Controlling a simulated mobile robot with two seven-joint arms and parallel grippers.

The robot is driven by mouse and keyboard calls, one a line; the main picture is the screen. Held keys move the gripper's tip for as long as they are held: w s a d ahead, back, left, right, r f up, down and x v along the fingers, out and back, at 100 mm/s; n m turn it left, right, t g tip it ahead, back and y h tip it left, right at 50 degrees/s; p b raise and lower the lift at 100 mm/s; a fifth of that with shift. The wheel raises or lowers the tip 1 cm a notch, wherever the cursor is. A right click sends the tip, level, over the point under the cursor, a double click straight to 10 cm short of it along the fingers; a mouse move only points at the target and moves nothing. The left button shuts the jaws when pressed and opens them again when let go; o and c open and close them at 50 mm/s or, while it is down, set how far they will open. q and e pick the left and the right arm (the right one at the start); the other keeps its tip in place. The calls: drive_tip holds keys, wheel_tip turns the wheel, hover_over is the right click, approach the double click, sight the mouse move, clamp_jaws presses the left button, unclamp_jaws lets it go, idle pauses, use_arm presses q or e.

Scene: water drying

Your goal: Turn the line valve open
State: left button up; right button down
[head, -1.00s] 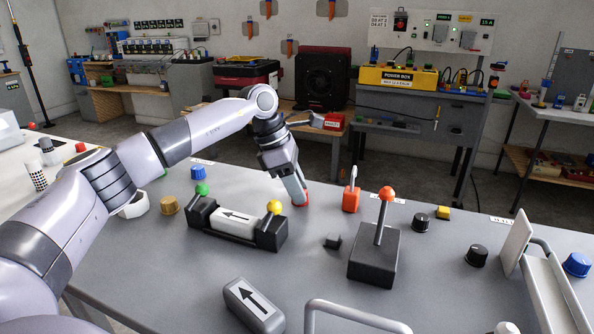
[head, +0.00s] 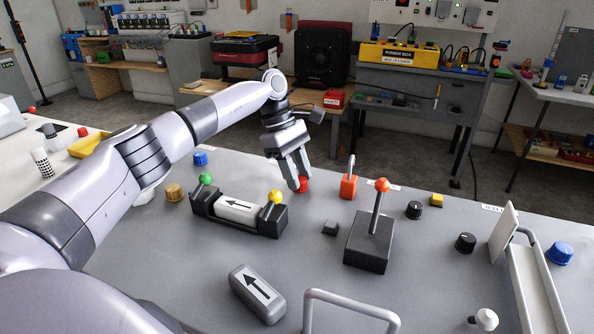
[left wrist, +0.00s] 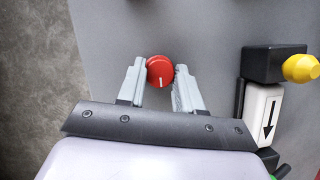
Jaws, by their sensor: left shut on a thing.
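A round red knob (head: 304,185) with a white mark stands near the far edge of the grey bench. In the left wrist view the red knob (left wrist: 160,71) sits between my fingertips, its mark pointing toward the gripper body. My left gripper (head: 297,187) reaches down and is shut on this knob; the fingers hide part of it in the head view. The left fingers also show in the left wrist view (left wrist: 160,80). No label shows that names it the line valve. My right gripper is not in view.
A black holder (head: 279,223) with a white arrow cylinder (head: 238,210) and green and yellow balls stands left of the knob. Right of it are an orange padlock (head: 348,187) and a lever box (head: 370,250) with an orange ball. A grey arrow block (head: 258,293) lies in front.

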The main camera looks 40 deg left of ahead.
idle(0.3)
use_arm(q)
drive_tip(key=o, duration=1)
drive_tip(key=shift+o, duration=0.2)
drive_tip(key=v, duration=0.7)
drive_tip(key=shift+r, duration=0.1)
